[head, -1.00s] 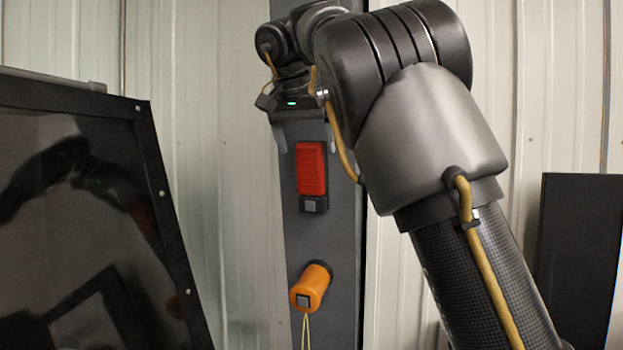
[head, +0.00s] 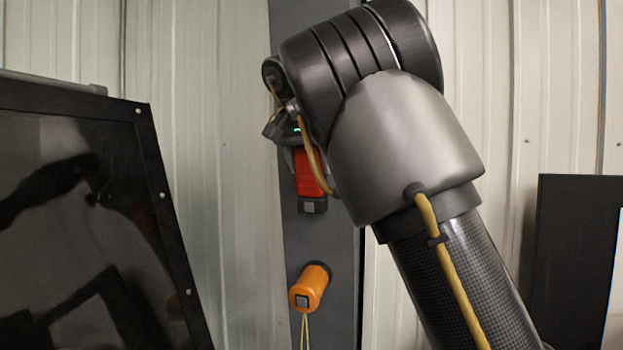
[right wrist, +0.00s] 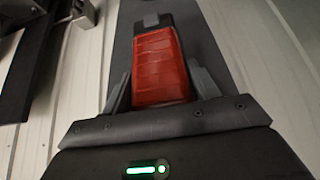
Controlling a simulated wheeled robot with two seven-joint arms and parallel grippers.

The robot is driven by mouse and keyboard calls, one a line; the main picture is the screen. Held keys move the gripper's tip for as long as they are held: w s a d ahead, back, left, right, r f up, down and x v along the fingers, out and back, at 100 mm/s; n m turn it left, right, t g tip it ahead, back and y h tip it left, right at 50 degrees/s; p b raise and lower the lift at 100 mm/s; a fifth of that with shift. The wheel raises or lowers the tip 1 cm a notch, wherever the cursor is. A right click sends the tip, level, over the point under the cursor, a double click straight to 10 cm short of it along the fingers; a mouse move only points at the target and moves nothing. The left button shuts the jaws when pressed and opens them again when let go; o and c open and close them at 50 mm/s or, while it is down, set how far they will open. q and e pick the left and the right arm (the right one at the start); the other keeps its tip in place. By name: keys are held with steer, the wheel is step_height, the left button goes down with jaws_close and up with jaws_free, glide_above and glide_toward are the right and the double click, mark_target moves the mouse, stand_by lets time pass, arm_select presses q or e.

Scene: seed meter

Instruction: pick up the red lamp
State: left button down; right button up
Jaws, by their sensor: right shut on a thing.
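The red lamp (head: 306,176) is on the front of a grey upright post, with a dark end and a small grey square at its bottom. My right arm partly covers it in the head view. In the right wrist view the lamp (right wrist: 160,68) lies between the two fingers. My right gripper (head: 307,172) is shut on the lamp, a finger on each side; it also shows in the right wrist view (right wrist: 160,88). The lamp is still against the post as far as I can see. My left gripper is not in view.
An orange cylinder (head: 310,288) with a hanging cord sticks out of the grey post (head: 334,240) below the lamp. A dark glossy framed panel (head: 90,220) stands at the left. A black panel (head: 575,260) stands at the right, before a pale ribbed wall (head: 215,150).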

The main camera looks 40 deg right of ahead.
steer(key=shift+c, duration=1.1)
steer(key=shift+r, duration=0.1)
steer(key=shift+a+r, duration=0.2)
steer(key=shift+a, duration=0.05)
steer(key=s+a+r, duration=0.3)
steer(key=a, duration=0.3)
steer(key=s+a+r, duration=0.3)
steer(key=a+r, duration=0.1)
steer(key=a, duration=0.2)
steer(key=shift+s+r, duration=0.15)
steer(key=shift+s, duration=0.1)
